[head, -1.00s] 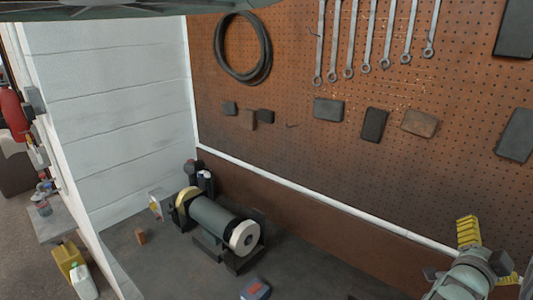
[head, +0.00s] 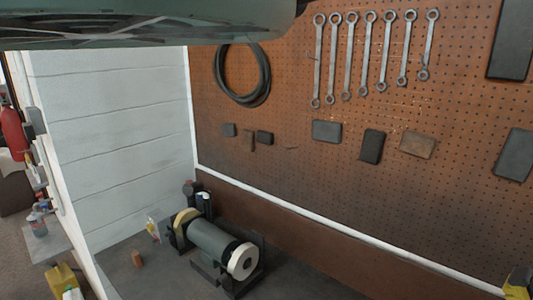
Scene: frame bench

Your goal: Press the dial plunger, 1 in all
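I cannot make out a dial plunger in the head view. My gripper does not show in this view either. At the lower right corner, a yellow piece with a grey part beside it (head: 517,284) is cut off by the frame edge, and I cannot tell what it belongs to.
A bench grinder (head: 212,243) stands on the dark bench top. A pegboard (head: 300,175) holds several wrenches (head: 369,50) and a black coil (head: 243,75). A large dark green shape (head: 150,27) covers the top left.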

